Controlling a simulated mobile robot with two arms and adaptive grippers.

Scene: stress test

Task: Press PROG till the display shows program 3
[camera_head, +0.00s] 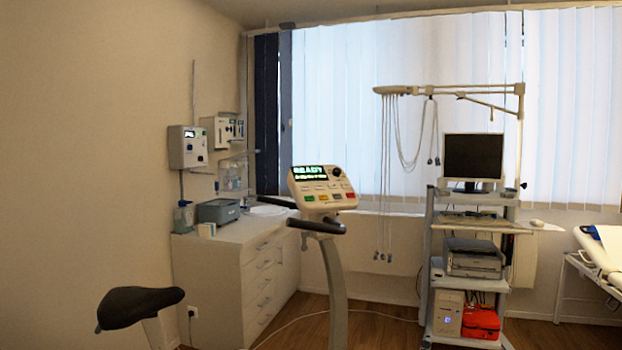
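An exercise bike's console (322,187) stands near the middle of the view on a grey column. Its display (310,173) is lit green and reads READY, with a smaller line below that is too small to read. Several buttons show below and beside the display, some red, green and orange. Their labels are too small to read, so I cannot tell which one is PROG. No program number is legible. Neither of my grippers is in view.
The bike's dark handlebar (316,226) juts out below the console, and its black saddle (139,306) is at lower left. A white cabinet (240,265) stands behind at left. A cart (470,228) with monitor and printer stands at right, beside a bed (600,250). A cable crosses the floor.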

